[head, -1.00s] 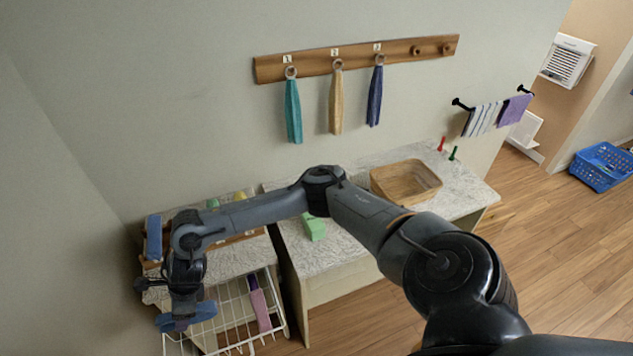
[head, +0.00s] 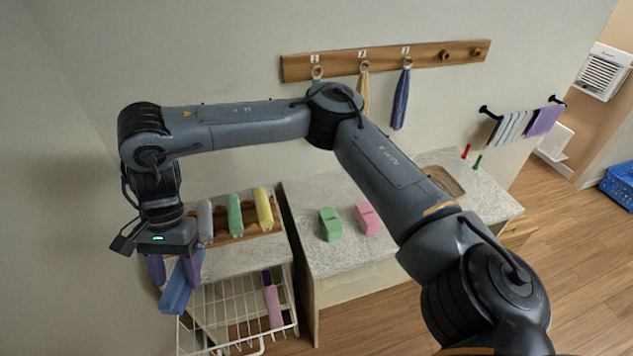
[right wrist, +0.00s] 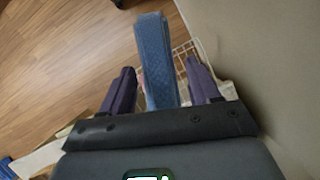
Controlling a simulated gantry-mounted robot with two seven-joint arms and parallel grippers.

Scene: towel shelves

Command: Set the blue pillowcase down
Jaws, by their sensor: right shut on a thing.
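The blue pillowcase (head: 176,295), a folded strip, hangs tilted from my right gripper (head: 175,270) at the left of the head view. The gripper's purple fingers are shut on it, one on each side. In the right wrist view the pillowcase (right wrist: 156,60) stands out between the two fingers, above a white wire basket. My right gripper is held in the air beside the left shelf top (head: 236,258), over the basket's left side. The gripper hides the left end of that shelf. My left gripper is not in view.
The wire basket (head: 222,291) holds a pink and purple roll (head: 272,302). Grey (head: 205,222), green (head: 235,215) and yellow (head: 264,209) rolls lie on a wooden rack. Green (head: 330,226) and pink (head: 368,218) blocks stand on the right counter (head: 340,258). Towels hang behind my arm.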

